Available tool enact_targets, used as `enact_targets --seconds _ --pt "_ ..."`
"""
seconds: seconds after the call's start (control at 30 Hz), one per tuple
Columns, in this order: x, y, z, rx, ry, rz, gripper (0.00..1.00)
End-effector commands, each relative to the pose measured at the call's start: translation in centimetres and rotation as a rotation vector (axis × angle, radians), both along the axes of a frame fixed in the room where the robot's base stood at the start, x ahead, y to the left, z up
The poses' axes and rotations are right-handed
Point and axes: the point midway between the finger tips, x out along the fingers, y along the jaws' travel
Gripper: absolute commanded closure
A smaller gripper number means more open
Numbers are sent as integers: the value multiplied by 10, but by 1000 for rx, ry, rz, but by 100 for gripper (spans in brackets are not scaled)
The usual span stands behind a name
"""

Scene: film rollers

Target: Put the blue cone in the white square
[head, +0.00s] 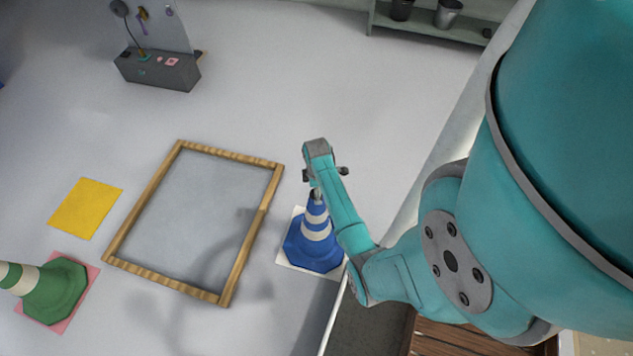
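The blue cone (312,243) with white bands stands upright on the white square (297,268). White edges show at the left and front of its base. My teal arm covers part of the cone's right side. My gripper (317,192) is at the top of the cone, pointing down, mostly hidden by my own wrist. I cannot tell whether its fingers are closed on the cone's tip or apart from it.
A wooden frame (256,222) lies on the floor left of the cone. A yellow square (86,208) lies bare. A grey box (158,72) and a shelf (425,27) stand at the back.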

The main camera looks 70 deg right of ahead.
Motion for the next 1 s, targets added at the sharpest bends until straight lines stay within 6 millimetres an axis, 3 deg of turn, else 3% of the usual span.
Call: enact_targets --seconds 0.1,0.3,0.43,0.53,0.67,0.8,1.0 --pt "0 0 23 -2 -1 0 11" --pt "0 0 50 -1 0 0 11" --pt "0 2 57 -2 -1 -1 11" --pt "1 14 52 -17 -14 -7 11" --pt "3 50 35 -69 -68 -30 11" --pt "0 102 21 -138 -167 -72 11" --pt "-15 171 22 -202 -340 -136 11"
